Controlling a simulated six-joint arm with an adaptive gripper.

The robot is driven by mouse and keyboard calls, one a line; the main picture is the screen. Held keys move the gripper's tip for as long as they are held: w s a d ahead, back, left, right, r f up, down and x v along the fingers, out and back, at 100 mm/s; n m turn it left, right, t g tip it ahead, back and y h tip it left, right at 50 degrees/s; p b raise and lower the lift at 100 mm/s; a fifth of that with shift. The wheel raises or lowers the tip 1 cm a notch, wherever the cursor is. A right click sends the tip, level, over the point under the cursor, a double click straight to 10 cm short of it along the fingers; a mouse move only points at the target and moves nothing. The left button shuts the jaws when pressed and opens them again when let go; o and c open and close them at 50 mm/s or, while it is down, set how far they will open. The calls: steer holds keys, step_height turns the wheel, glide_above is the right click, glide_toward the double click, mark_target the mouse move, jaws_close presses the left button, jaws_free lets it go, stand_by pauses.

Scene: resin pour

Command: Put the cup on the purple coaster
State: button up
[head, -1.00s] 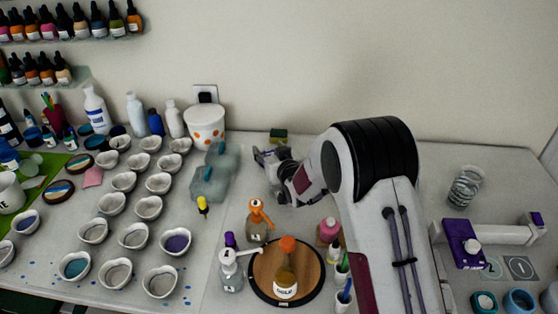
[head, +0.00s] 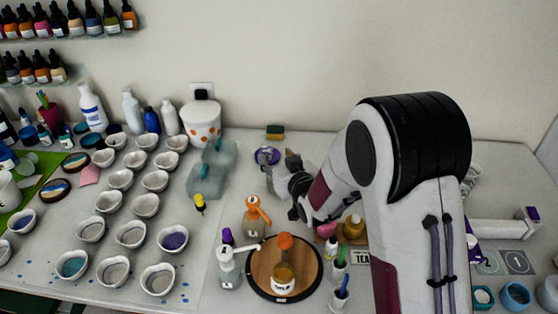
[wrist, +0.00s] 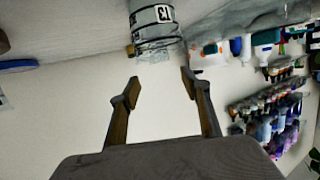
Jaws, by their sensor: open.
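A clear cup (wrist: 155,22) with dark bands and a "13" label shows at the top of the inverted wrist view. Its far end is cut off by the picture edge. The purple coaster (head: 264,161) shows as a small purple round at the back of the table in the head view. The cup appears to stand on it, but the exact contact is too small to tell. My gripper (wrist: 160,88) is open and empty, its two fingers apart from the cup. In the head view my gripper (head: 290,165) is just right of the coaster.
A green and yellow sponge (head: 275,132) lies behind the coaster. A wooden turntable (head: 258,270) with bottles stands in front. Glassy teal blocks (head: 206,172) and several white cups are to the left. My arm covers part of the table's right side.

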steer(key=shift+v, duration=0.9)
steer(key=shift+r, duration=0.1)
steer(key=s+d+r+m+g+h, duration=0.1)
steer(key=s+d+r+g+h, duration=0.1)
steer(key=s+d+r, duration=0.45)
steer(key=s+d+r+m+g+h, duration=0.1)
steer(key=s+d+r+m+h, duration=0.2)
steer(key=s+d, duration=0.55)
steer(key=s+d+r+g, duration=0.1)
steer(key=s+d+g, duration=0.1)
steer(key=s, duration=1)
steer(key=s+d+r+g+h, duration=0.1)
steer(key=s+d, duration=0.4)
steer(key=s, duration=0.8)
steer(key=shift+d+m+g, duration=0.35)
steer(key=shift+m+g, duration=0.05)
steer(key=shift+g, duration=0.4)
